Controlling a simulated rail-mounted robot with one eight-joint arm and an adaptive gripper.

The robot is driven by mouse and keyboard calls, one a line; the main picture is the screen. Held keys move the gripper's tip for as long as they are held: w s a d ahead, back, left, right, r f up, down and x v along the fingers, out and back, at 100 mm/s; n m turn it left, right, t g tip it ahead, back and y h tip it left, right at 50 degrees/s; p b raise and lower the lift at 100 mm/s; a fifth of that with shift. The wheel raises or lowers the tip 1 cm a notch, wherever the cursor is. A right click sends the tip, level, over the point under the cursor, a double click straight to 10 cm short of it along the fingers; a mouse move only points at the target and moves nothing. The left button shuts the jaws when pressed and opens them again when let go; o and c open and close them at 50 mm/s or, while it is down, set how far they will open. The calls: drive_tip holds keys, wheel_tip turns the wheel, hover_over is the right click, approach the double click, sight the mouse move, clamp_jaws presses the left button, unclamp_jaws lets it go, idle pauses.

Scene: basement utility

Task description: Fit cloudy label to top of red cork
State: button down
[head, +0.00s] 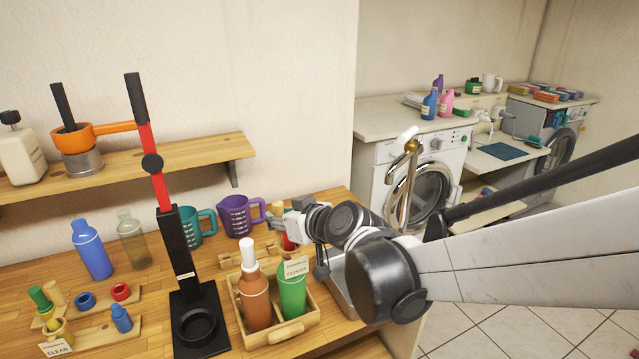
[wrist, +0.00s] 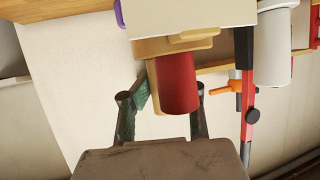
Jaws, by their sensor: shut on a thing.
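The cloudy label (head: 297,268) is a small cream card reading CLOUDY. It shows against the upper part of a green bottle (head: 292,295) in the wooden crate (head: 283,333). My gripper (head: 290,222) is above and behind the crate. In the wrist view my gripper (wrist: 165,104) has the red cork (wrist: 178,84), a red cylinder, between its fingers, with tan wood beside it. A bit of the red cork also shows under my gripper in the head view (head: 288,241). Finger contact is partly hidden.
A brown bottle (head: 253,298) with a white top shares the crate. A black and red lever press (head: 176,240) stands left of it. Purple (head: 238,216) and teal (head: 203,228) jugs stand behind. Wooden racks with corks and a CLEAR label (head: 57,347) are at left.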

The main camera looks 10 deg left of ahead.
sight(276, 203)
drive_tip(key=shift+r+p, duration=1.85)
drive_tip(key=shift+r, duration=1)
drive_tip(key=shift+f+b, duration=0.25)
drive_tip(key=shift+b, duration=0.15)
drive_tip(key=shift+f+b, duration=0.3)
drive_tip(key=shift+f, duration=0.05)
drive_tip(key=shift+f+b, duration=2.05)
drive_tip(key=shift+f, duration=0.4)
drive_tip(key=shift+r, duration=0.25)
drive_tip(key=shift+r+p, duration=2.1)
drive_tip(key=shift+r, duration=0.7)
drive_tip(key=shift+a, duration=0.1)
